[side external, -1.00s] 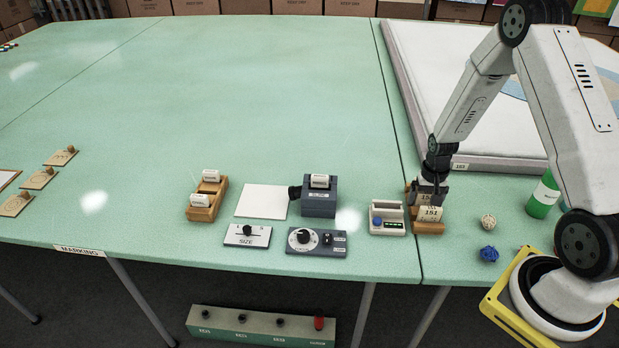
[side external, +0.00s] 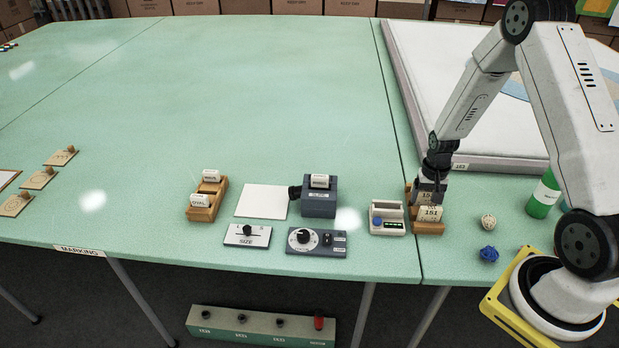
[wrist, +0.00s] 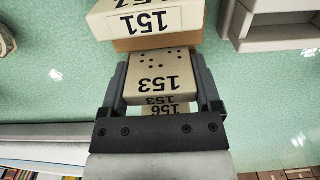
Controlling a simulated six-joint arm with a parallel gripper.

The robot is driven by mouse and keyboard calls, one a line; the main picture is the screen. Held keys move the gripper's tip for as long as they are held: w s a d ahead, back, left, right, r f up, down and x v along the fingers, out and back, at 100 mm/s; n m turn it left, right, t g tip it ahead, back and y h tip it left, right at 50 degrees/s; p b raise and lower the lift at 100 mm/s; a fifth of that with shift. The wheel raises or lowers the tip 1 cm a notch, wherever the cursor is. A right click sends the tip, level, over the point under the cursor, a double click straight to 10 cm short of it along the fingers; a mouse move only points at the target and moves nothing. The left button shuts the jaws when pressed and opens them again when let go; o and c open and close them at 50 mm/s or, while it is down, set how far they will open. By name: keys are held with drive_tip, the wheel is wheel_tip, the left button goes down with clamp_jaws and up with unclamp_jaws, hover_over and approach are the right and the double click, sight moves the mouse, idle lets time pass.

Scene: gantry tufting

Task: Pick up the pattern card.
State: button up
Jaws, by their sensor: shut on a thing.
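My gripper (wrist: 160,78) is shut on a beige pattern card (wrist: 158,88) marked 153, with a finger on each side of it. The number reads upside down in the wrist view, and several dark dots show on its face. In the side external view my gripper (side external: 428,190) is over the back part of the wooden card rack (side external: 428,228). A card marked 151 (side external: 430,213) stands in the front of the rack. I cannot tell whether the held card is clear of the rack.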

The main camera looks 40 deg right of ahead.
drive_tip(key=shift+r, duration=0.8)
drive_tip(key=s+a+r, duration=0.6)
drive_tip(key=s+r, duration=0.4)
drive_tip(key=s, duration=0.2)
drive_tip(key=shift+s+r, duration=0.3)
drive_tip(key=shift+s, duration=0.05)
drive_tip(key=shift+w, duration=0.15)
drive_tip(key=w+a, duration=0.2)
drive_tip(key=w, duration=0.7)
drive_tip(key=w+a+f, duration=0.1)
drive_tip(key=w, duration=0.7)
drive_tip(key=shift+w+a+f, duration=0.2)
drive_tip(key=shift+w+a, duration=0.15)
